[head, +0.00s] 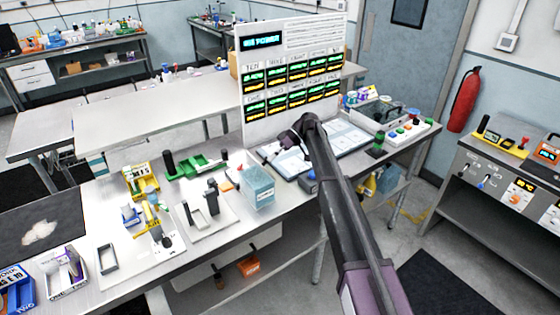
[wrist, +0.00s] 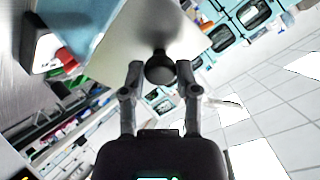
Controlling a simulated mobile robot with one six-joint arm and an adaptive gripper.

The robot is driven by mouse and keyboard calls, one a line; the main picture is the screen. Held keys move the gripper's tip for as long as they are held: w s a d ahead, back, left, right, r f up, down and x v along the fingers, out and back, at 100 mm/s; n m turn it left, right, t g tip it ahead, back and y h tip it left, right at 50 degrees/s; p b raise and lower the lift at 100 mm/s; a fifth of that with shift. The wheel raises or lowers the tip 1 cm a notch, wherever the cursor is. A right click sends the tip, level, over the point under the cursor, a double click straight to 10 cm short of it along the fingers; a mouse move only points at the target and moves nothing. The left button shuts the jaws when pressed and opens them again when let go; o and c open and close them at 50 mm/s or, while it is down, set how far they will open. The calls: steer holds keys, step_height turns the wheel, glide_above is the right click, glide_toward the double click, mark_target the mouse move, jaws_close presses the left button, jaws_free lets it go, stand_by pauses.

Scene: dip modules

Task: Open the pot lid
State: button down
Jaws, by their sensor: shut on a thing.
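My gripper (wrist: 160,76) is shut on a round black knob (wrist: 160,66) in the wrist view, with a finger on each side of it. The knob stands out from a smooth pale metal surface (wrist: 135,38), which looks like the pot lid. In the head view my gripper (head: 285,145) is over the bench, beside the grey-white panels and above and right of the bluish box. The lid is small and partly hidden there. I cannot make out the pot, or whether the lid touches it.
A bluish translucent box (head: 258,187) stands close by on the bench. A tall display board (head: 292,103) with lit panels rises behind my gripper. Green (head: 197,165) and yellow (head: 141,181) devices stand to the left. A grey case (head: 381,115) sits to the right.

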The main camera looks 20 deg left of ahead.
steer(key=shift+s+a+r, duration=0.1)
steer(key=shift+a, duration=0.2)
steer(key=shift+c, duration=1.7)
jaws_free()
steer(key=shift+a, duration=0.1)
steer(key=shift+c, duration=1)
steer(key=shift+d, duration=0.3)
steer(key=c, duration=0.4)
steer(key=shift+s+d+f+m+t, duration=0.15)
steer(key=shift+s+d+f+m, duration=0.1)
steer(key=shift+d, duration=0.4)
steer(key=shift+s+d+f+m+t, duration=0.15)
steer(key=shift+d+f+m, duration=0.1)
steer(key=shift+d, duration=0.35)
jaws_close()
steer(key=s+d+f+m+t+h, duration=0.2)
steer(key=s+d+m, duration=0.4)
steer(key=d, duration=1)
steer(key=s+d+f+m+t+h, duration=0.2)
steer(key=s+d+m, duration=0.4)
steer(key=d, duration=1)
steer(key=s+d+f+m+t+h, duration=0.3)
steer(key=s+d+m, duration=0.4)
steer(key=d, duration=0.9)
steer(key=shift+s+f+t, duration=0.85)
steer(key=shift+s+t, duration=0.25)
steer(key=shift+s, duration=0.1)
